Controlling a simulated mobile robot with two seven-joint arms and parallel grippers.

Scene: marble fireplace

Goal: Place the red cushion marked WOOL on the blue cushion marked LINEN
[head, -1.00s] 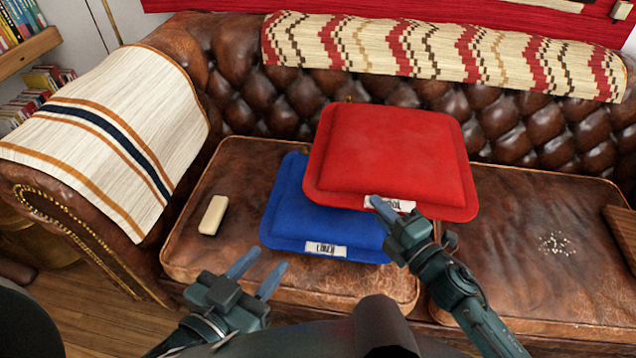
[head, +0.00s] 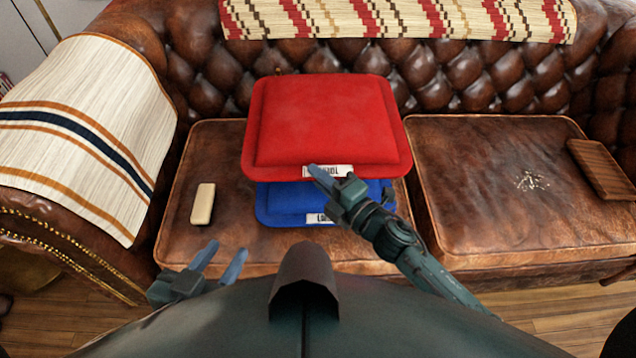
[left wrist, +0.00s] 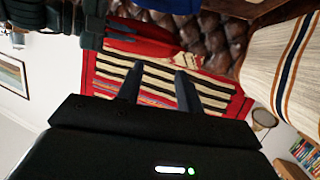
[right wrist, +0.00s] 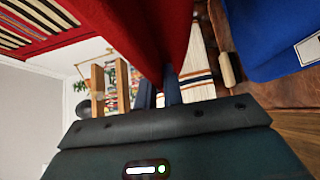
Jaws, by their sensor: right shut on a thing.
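The red cushion (head: 325,120), with a white label at its front edge, is held above the blue cushion (head: 285,200), which lies on the left seat of the sofa. The red one hides most of the blue one. My right gripper (head: 318,178) is shut on the red cushion's front edge at the label. In the right wrist view the red cushion (right wrist: 140,30) is in the fingers, apart from the blue cushion (right wrist: 265,35). My left gripper (head: 218,258) is open and empty in front of the seat; its spread fingers also show in the left wrist view (left wrist: 158,88).
A cream block (head: 203,203) lies on the left seat, left of the cushions. The right seat (head: 460,170) holds small pale crumbs (head: 532,180) and a brown wooden board (head: 600,168). A striped throw (head: 80,130) covers the left armrest; the tufted backrest stands behind.

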